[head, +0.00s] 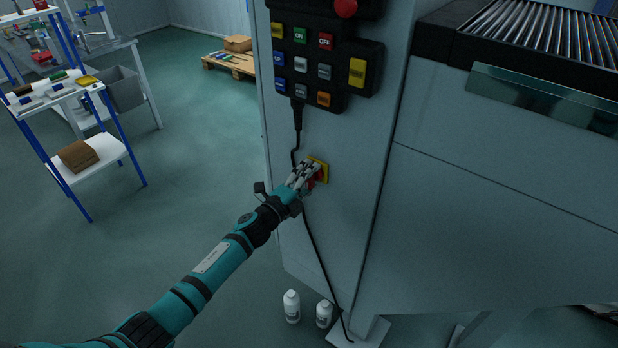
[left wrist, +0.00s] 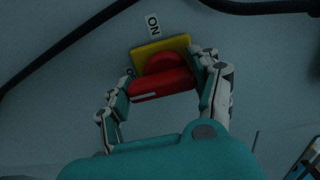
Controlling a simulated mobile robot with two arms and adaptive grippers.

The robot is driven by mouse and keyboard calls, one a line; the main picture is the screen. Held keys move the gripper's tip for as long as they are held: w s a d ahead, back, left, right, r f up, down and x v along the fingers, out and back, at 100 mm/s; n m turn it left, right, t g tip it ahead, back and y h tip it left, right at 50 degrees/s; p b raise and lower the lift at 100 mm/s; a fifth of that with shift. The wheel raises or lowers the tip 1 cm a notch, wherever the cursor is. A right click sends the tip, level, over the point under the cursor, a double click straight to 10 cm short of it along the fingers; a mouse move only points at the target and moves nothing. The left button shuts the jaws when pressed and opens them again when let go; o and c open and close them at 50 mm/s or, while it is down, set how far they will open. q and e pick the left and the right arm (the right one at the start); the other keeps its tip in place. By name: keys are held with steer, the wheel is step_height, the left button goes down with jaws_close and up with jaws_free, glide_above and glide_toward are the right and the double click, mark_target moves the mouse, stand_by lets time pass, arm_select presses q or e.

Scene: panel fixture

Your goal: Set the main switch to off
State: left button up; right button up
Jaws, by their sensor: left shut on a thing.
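The main switch (head: 311,184) is a red rotary handle on a yellow plate (head: 321,167), on the side of the grey machine cabinet. My left gripper (head: 309,172) is at the switch and covers much of it in the head view. In the left wrist view the red handle (left wrist: 160,86) lies between the fingers of my left gripper (left wrist: 162,82), which is shut on it. An ON label (left wrist: 152,24) is above the yellow plate (left wrist: 176,46). A second label (left wrist: 130,72) at the plate's left is mostly hidden by a finger. My right gripper is out of view.
A black button panel (head: 312,88) with a red knob (head: 346,8) is above the switch. A black cable (head: 315,250) runs down the cabinet. Two white bottles (head: 291,307) stand on the floor below. Open floor lies left of the cabinet.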

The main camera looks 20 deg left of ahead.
arm_select(q)
steer(key=shift+f, duration=0.1)
stand_by(0.3)
steer(key=o, duration=1.2)
steer(key=shift+c, duration=0.2)
steer(key=v, duration=1.2)
